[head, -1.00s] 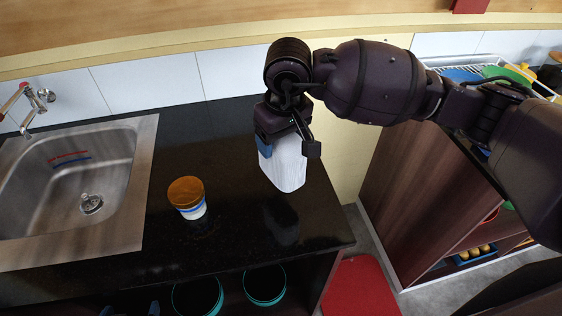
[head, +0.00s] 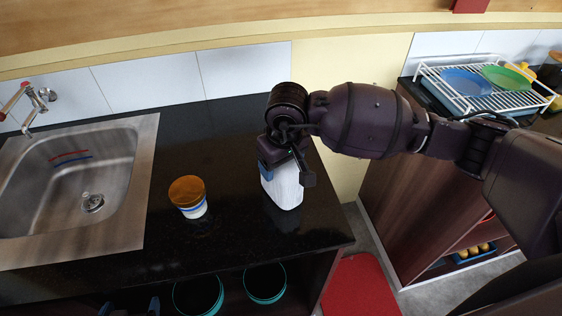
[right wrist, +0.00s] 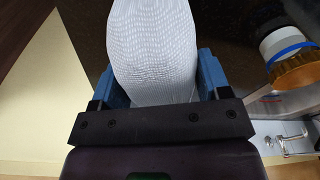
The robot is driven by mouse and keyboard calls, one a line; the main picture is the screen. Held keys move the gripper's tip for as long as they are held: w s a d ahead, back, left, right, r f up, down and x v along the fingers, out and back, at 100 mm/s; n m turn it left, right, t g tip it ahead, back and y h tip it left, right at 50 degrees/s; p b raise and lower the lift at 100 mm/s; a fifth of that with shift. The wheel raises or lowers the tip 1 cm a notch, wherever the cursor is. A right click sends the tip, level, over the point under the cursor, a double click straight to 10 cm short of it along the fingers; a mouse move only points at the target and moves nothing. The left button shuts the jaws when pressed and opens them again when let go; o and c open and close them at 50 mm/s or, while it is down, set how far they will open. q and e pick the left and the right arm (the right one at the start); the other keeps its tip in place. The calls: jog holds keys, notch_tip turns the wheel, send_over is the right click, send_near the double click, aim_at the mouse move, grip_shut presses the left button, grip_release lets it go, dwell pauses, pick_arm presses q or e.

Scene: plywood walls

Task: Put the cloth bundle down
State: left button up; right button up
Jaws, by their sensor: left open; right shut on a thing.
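The cloth bundle (head: 284,190) is white and finely woven. It hangs upright below my right gripper (head: 286,174), over the right part of the dark counter (head: 235,235). My right gripper is shut on it, and in the right wrist view the bundle (right wrist: 153,50) sits between the two blue finger pads. Its lower end is at or just above the counter, close to its own reflection; I cannot tell if it touches. My left gripper (head: 130,308) shows only its fingertips at the bottom left edge of the head view, apart and empty.
A cup with a brown upper part and blue-striped white base (head: 188,196) stands left of the bundle. A steel sink (head: 128,200) is further left. Bare counter lies around the bundle; its right edge is near. A dish rack (head: 520,100) stands at right.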

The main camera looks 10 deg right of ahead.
jog(key=shift+f, duration=0.2)
jog(key=o, duration=0.8)
jog(key=shift+r, duration=0.1)
jog(key=r, duration=0.7)
jog(key=s+r+b, duration=0.1)
jog(key=r, duration=0.3)
jog(key=shift+d, duration=0.25)
jog(key=shift+s+r, duration=0.15)
jog(key=shift+r, duration=0.45)
jog(key=shift+s+f, duration=0.1)
